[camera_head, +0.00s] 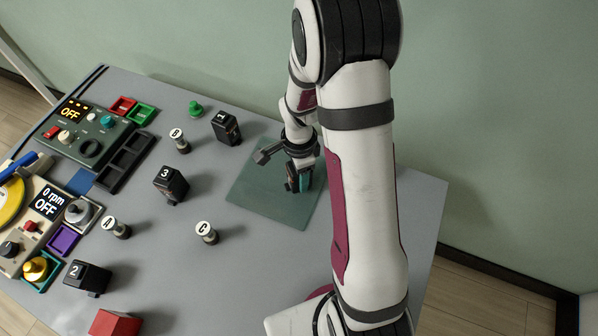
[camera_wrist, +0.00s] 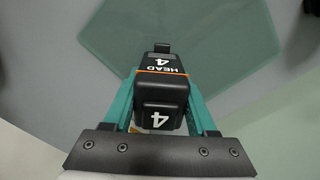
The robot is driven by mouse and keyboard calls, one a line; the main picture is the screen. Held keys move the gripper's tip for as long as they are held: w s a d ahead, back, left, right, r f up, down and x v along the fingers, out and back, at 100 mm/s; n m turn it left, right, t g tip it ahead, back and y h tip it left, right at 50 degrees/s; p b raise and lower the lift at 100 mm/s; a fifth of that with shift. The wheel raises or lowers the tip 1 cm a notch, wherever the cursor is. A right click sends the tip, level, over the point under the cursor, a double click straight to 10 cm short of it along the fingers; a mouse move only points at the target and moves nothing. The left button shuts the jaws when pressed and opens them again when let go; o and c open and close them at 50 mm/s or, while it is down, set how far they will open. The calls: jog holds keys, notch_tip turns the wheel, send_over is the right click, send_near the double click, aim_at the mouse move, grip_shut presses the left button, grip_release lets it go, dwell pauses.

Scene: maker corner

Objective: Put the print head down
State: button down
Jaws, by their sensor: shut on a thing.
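My gripper (camera_wrist: 160,103) is shut on a black print head (camera_wrist: 161,88) labelled "HEAD 4" in the wrist view. Its teal fingers are on both sides of the head. In the head view my gripper (camera_head: 299,178) is over the dark green mat (camera_head: 262,190) at the right part of the table. The mat also shows in the wrist view (camera_wrist: 110,35).
Print heads 1 (camera_head: 226,127), 3 (camera_head: 171,183) and 2 (camera_head: 88,277) stand on the grey table (camera_head: 260,285). Lettered pieces D (camera_head: 180,140), C (camera_head: 206,233) and A (camera_head: 117,228) stand among them. A black slotted rack (camera_head: 125,163) is by the control box (camera_head: 90,135).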

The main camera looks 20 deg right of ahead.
jog(key=shift+c, duration=1)
grip_release()
jog(key=shift+f, duration=0.1)
jog(key=r, duration=1.2)
jog(key=shift+s+a+r, duration=0.1)
jog(key=shift+s+r, duration=0.1)
jog(key=shift+r, duration=0.15)
jog(key=s+a+r+n, duration=0.2)
jog(key=s+n, duration=0.2)
jog(key=s, duration=0.2)
jog(key=s+a+r+n+y, duration=0.1)
jog(key=s+a+r+n, duration=0.1)
jog(key=s, duration=0.5)
jog(key=s+a+r+n, duration=0.2)
jog(key=s+a+n, duration=0.1)
jog(key=s+n, duration=0.3)
jog(key=shift+s+a+r+y, duration=0.35)
jog(key=shift+s+r+y, duration=0.05)
jog(key=shift+s, duration=0.05)
jog(key=shift+o, duration=1)
